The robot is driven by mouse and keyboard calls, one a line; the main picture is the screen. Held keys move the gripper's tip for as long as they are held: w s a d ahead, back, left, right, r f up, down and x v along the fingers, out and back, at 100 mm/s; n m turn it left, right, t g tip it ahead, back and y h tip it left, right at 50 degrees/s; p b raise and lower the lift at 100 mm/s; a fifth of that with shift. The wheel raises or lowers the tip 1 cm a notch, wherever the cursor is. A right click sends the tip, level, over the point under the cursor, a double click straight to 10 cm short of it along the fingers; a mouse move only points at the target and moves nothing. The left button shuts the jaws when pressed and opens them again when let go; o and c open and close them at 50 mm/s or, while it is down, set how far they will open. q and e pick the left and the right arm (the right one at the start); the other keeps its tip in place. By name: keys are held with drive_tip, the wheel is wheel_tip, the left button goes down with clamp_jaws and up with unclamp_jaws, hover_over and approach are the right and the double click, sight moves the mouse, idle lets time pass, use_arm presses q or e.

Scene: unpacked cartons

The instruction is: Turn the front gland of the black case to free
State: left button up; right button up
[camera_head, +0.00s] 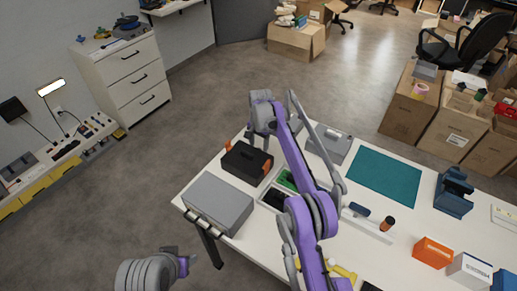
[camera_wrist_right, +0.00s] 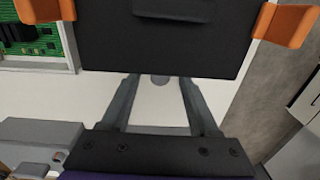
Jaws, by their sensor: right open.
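The black case (camera_head: 247,162) with orange corner parts sits on the white table in the head view. Its dark body fills the top of the right wrist view (camera_wrist_right: 165,45). A grey round piece (camera_wrist_right: 160,79), possibly the front gland, shows partly below the case edge; its turn position cannot be read. My right gripper (camera_wrist_right: 160,80) is open, its two fingers apart on either side of this piece, with no visible grip. In the head view, the right gripper (camera_head: 253,137) is at the case's far side, partly hidden. My left gripper (camera_head: 184,263) is low at the left, off the table; its jaws are unclear.
A grey box (camera_head: 218,203) stands close to the case on the near side. A green circuit board (camera_wrist_right: 40,40) lies beside the case. Another grey box (camera_head: 330,143) and a teal mat (camera_head: 385,176) are to the right. My right arm crosses the table.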

drive_tip(key=shift+f, duration=0.2)
clamp_jaws()
idle(0.3)
drive_tip(key=t+y+b, duration=0.1)
drive_tip(key=b, duration=0.1)
drive_tip(key=t+y+b, duration=0.1)
drive_tip(key=b, duration=0.2)
drive_tip(key=shift+s+d+f+y, duration=0.2)
drive_tip(key=shift+d+y, duration=0.1)
drive_tip(key=shift+d, duration=0.05)
drive_tip(key=shift+s+d+t+y+b, duration=0.15)
drive_tip(key=shift+t+y+b, duration=0.85)
drive_tip(key=shift+y+b, duration=0.4)
